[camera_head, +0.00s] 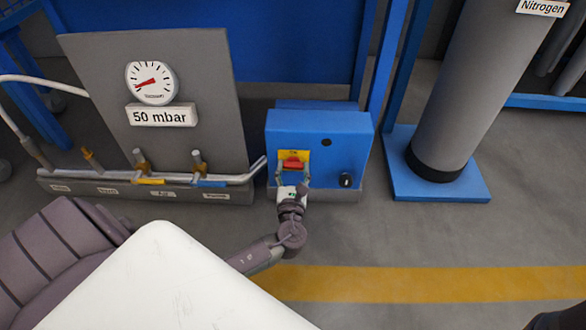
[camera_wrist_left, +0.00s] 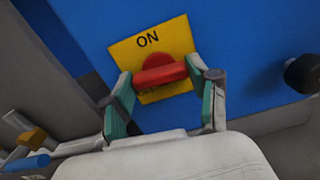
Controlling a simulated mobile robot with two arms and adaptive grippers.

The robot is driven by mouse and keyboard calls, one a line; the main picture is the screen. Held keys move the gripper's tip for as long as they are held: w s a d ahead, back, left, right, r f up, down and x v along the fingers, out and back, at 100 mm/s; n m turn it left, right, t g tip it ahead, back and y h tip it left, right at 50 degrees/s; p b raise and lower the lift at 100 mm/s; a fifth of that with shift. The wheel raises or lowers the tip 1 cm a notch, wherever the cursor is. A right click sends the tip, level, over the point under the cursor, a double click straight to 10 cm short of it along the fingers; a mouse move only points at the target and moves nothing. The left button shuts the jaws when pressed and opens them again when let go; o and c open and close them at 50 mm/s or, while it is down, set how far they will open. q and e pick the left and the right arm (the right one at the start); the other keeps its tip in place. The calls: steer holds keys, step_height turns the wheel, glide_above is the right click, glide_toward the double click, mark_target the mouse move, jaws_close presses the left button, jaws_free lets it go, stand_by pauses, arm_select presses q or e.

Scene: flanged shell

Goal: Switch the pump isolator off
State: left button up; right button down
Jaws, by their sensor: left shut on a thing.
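The pump isolator is a red handle (camera_wrist_left: 160,75) on a yellow plate (camera_wrist_left: 177,33) marked ON. The handle lies roughly crosswise on the plate, slightly tilted in the left wrist view. It also shows in the head view as a red handle (camera_head: 293,165) on the front of the blue pump box (camera_head: 330,130). My left gripper (camera_wrist_left: 165,84) is shut on the red handle, with one finger at each end of it. In the head view my left gripper (camera_head: 293,178) reaches up to the box from below. My right gripper is not in view.
A black knob (camera_head: 346,181) sits right of the isolator on the box. To the left stands a grey panel with a gauge (camera_head: 152,83) labelled 50 mbar, above a pipe with several valves (camera_head: 140,160). A grey cylinder (camera_head: 478,80) marked Nitrogen stands right on a blue base.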

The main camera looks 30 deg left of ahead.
mark_target(294, 134)
arm_select(q)
steer(key=shift+n, duration=0.6)
steer(key=o, duration=1.2)
steer(key=shift+c, duration=0.2)
step_height(294, 134, up, 10)
